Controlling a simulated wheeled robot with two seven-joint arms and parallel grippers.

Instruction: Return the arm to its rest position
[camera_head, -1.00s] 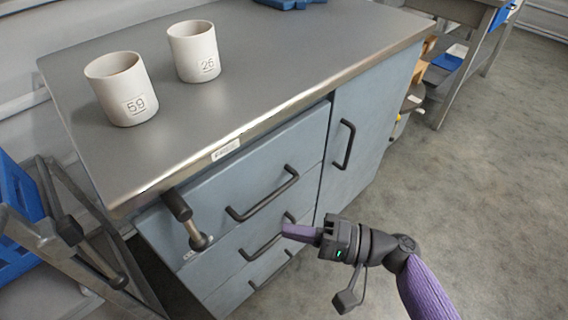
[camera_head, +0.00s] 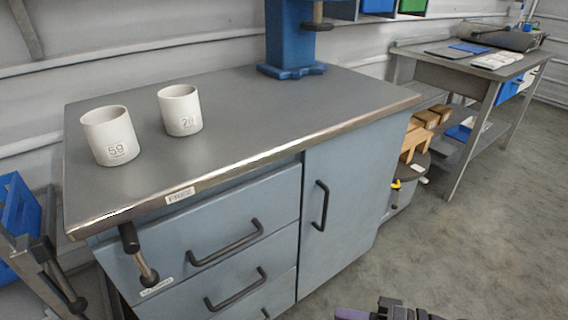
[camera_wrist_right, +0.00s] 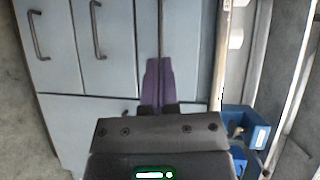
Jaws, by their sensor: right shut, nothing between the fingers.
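My right gripper (camera_head: 352,314) shows only in part at the bottom edge of the head view, low in front of the workbench. In the right wrist view its two purple fingers (camera_wrist_right: 158,84) lie together, shut and empty, with the grey-blue cabinet front behind them. The fingers look clear of the drawer handles. My left gripper is not in the head view.
The workbench (camera_head: 250,110) carries two white cups, marked 59 (camera_head: 110,137) and apparently 26 or 28 (camera_head: 180,110). A blue machine (camera_head: 290,40) stands at its back. A crank handle (camera_head: 138,254) sticks out in front. The floor (camera_head: 440,240) at right is clear.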

